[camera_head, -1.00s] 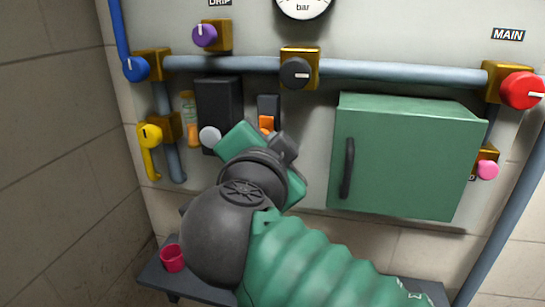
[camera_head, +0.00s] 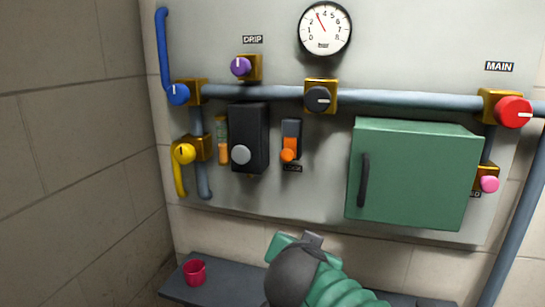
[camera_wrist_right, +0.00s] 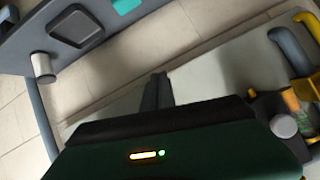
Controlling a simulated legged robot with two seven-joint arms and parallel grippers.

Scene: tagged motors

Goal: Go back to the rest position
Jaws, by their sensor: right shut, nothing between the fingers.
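My right arm, green and dark grey, comes in at the bottom of the head view. Its gripper (camera_head: 297,241) is below the wall panel, in front of the shelf, and touches no control that I can see. In the right wrist view the dark fingers (camera_wrist_right: 158,92) are together, with nothing between them. My left gripper is not in view.
The panel carries a green cabinet (camera_head: 412,175), a black box (camera_head: 249,138), an orange switch (camera_head: 289,150), a red MAIN valve (camera_head: 514,112) and a gauge (camera_head: 325,28). A pink-red cup (camera_head: 194,272) stands on the dark shelf (camera_head: 228,275) below.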

